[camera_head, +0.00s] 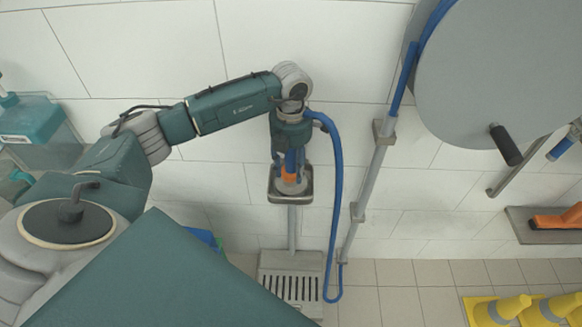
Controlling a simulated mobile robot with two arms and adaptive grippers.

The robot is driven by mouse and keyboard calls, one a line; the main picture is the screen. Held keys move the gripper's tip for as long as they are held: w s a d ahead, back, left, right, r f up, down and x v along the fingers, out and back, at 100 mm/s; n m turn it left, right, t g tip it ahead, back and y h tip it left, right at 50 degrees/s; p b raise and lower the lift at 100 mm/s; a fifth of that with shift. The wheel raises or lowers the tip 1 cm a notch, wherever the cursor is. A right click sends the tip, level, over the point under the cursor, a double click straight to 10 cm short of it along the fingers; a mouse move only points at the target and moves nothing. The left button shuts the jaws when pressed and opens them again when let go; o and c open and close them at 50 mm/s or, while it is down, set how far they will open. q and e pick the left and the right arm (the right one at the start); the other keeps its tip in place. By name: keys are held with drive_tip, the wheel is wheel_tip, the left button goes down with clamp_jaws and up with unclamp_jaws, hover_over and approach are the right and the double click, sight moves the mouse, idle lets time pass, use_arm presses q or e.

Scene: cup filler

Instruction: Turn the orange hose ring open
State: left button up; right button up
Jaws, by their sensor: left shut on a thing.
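The orange hose ring (289,173) shows as a small orange patch just under my left gripper (291,165). My left arm reaches in from the left, and its hand points down at the ring. The gripper is shut on the ring, and its fingers partly hide it. Below the ring is a small square tray with a metal rim (290,199) on a grey post against the tiled wall. A pale round shape under the ring is mostly hidden. The blue hose (337,190) rises beside the hand from a low loop. My right gripper is out of view.
A large grey hose reel (490,70) with a black handle is at upper right. A grey pipe (370,185) slants down the wall. A slatted drain (292,285) lies below. An orange-headed tool (556,219) and yellow cones (503,308) are at right.

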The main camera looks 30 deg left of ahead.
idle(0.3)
use_arm(q)
drive_tip(key=o, duration=1.2)
wheel_tip(320, 180, up, 12)
idle(0.4)
